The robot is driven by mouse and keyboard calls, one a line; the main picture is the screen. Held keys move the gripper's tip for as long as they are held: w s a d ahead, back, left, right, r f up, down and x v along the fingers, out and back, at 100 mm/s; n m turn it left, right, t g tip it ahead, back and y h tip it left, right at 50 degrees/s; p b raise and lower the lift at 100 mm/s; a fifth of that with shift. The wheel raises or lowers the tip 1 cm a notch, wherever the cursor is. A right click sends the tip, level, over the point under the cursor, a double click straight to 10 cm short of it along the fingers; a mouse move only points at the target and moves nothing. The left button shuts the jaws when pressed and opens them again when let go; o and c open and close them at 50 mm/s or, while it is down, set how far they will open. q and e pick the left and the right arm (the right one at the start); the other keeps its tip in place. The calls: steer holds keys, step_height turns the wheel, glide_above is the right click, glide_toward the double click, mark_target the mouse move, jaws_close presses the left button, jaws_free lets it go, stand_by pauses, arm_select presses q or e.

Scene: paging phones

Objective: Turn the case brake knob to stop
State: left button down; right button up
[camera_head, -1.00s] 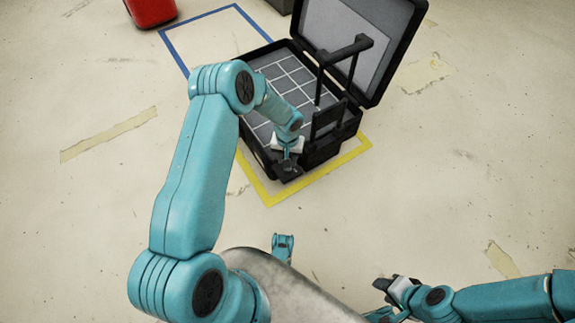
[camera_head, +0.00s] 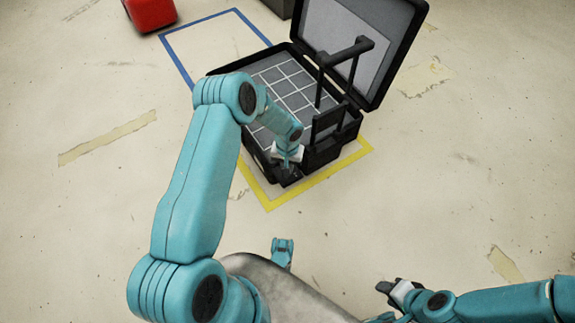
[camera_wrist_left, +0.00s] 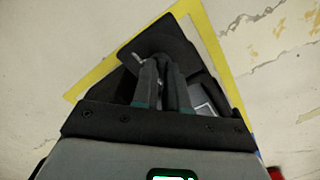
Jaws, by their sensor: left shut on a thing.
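The black case (camera_head: 322,157) stands open on the floor, its lid (camera_head: 385,50) raised at the back right and its inside divided by a pale grid. My left gripper (camera_head: 289,172) is at the case's near corner, pointing down. In the left wrist view my left gripper's fingers (camera_wrist_left: 160,82) are closed together over the dark corner of the case (camera_wrist_left: 160,40). The brake knob is dark against dark and mostly hidden between the fingers; its setting cannot be read. My right gripper (camera_head: 384,289) is at lower right, away from the case; its jaw gap is unclear.
A yellow taped outline (camera_head: 320,177) surrounds the case's near sides. A blue taped outline (camera_head: 183,62) lies empty behind it. The case's pull handle (camera_head: 345,52) stands up on the right. A red object (camera_head: 151,13) is at the far left. The floor around is clear.

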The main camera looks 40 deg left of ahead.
arm_select(q)
steer(key=m, duration=0.3)
steer(key=shift+m+b, duration=0.4)
steer(key=m, duration=0.4)
steer(key=shift+m, duration=0.3)
steer(key=m, duration=0.4)
steer(key=shift+m, duration=0.3)
steer(key=m, duration=0.4)
steer(key=shift+m, duration=0.6)
steer(key=c, duration=1.2)
jaws_free()
steer(key=shift+o, duration=0.2)
steer(key=shift+r, duration=0.1)
